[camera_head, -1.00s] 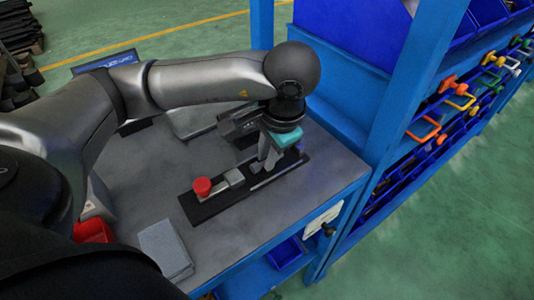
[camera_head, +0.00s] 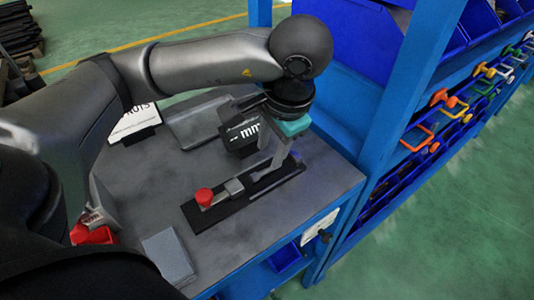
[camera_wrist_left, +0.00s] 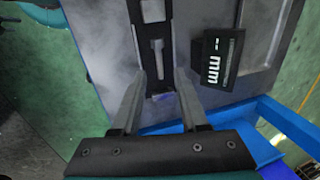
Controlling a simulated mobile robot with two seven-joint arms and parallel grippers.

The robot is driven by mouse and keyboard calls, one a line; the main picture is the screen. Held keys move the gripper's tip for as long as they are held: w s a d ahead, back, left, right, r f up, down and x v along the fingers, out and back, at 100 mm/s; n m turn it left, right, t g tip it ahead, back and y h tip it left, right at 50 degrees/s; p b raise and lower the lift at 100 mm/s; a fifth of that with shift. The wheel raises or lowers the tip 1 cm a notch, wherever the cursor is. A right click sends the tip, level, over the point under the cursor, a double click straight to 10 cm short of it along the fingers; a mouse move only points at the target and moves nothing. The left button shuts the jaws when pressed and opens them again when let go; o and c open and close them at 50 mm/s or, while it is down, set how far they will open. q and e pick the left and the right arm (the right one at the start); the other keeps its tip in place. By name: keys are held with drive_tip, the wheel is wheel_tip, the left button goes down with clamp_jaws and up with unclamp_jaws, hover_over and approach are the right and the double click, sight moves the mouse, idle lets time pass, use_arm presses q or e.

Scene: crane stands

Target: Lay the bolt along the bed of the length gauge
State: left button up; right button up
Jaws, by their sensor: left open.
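The length gauge is a long black base (camera_head: 215,219) on the bench, with a red knob (camera_head: 204,197) at its near left end and a grey block (camera_head: 234,187) beside it. My left gripper (camera_head: 262,174) is over the far half of the gauge, fingers pointing down. In the left wrist view the fingers (camera_wrist_left: 160,76) are open and apart, with nothing between their tips. A grey bolt (camera_wrist_left: 157,53) lies lengthwise along the dark gauge bed there, just beyond the fingertips. In the head view the fingers largely hide it. My right gripper is not in view.
A black display box marked "mm" (camera_head: 242,133) stands behind the gauge and shows dashes. A grey tray (camera_head: 190,122), a white sign (camera_head: 135,122), a grey block (camera_head: 168,256) and a red container (camera_head: 93,235) are on the bench. A blue post (camera_head: 405,100) rises at the right.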

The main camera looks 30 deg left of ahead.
use_arm(q)
drive_tip(key=p+v, duration=0.2)
drive_tip(key=v, duration=0.4)
drive_tip(key=shift+r, duration=0.3)
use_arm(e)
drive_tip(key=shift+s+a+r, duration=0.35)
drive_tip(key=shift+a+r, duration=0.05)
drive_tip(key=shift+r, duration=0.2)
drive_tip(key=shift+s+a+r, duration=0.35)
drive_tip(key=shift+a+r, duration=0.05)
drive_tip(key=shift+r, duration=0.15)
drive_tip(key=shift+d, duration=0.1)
use_arm(q)
drive_tip(key=shift+s, duration=0.1)
